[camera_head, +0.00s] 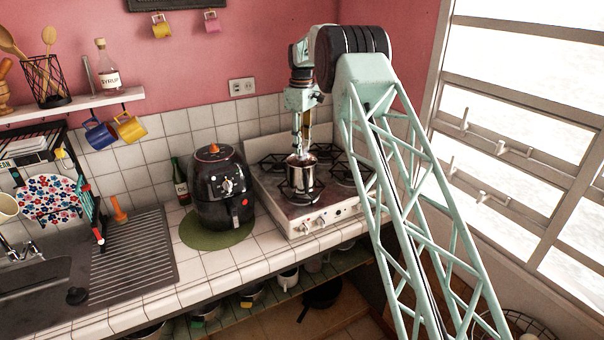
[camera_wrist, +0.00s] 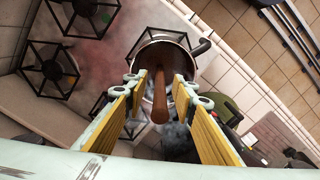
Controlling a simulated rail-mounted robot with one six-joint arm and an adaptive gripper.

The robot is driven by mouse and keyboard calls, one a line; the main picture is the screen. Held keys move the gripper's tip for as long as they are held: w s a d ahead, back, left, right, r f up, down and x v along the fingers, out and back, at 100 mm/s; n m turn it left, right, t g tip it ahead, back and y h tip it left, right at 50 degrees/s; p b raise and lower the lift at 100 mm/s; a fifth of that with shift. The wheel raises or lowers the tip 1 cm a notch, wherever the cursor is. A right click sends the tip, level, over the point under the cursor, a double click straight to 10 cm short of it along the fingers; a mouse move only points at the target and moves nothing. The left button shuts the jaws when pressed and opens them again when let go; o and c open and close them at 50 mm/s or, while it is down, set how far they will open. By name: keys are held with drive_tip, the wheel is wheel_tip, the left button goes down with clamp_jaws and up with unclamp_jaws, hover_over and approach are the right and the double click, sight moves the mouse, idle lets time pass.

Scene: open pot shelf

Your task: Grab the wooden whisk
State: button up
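The wooden whisk (camera_wrist: 159,98) stands in a metal pot, its brown handle pointing up toward the wrist camera. Its lower end is hard to make out inside the pot. The pot (camera_head: 301,174) sits on a stove burner; in the wrist view the pot (camera_wrist: 144,46) has a dark side handle. My gripper (camera_head: 302,128) points down above the pot. In the wrist view my gripper (camera_wrist: 160,88) is open, with a yellow-padded finger on each side of the whisk handle. A gap shows between the handle and each finger.
The white stove (camera_head: 290,220) has several black burner grates. A black air fryer (camera_head: 222,186) stands close on its left, on a green mat (camera_head: 190,236). A dark bottle (camera_head: 180,180) is behind the mat. The window (camera_head: 530,130) is at the right.

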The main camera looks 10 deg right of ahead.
sight(302, 157)
drive_tip(key=shift+f+p, duration=0.3)
drive_tip(key=shift+f, duration=2.25)
clamp_jaws()
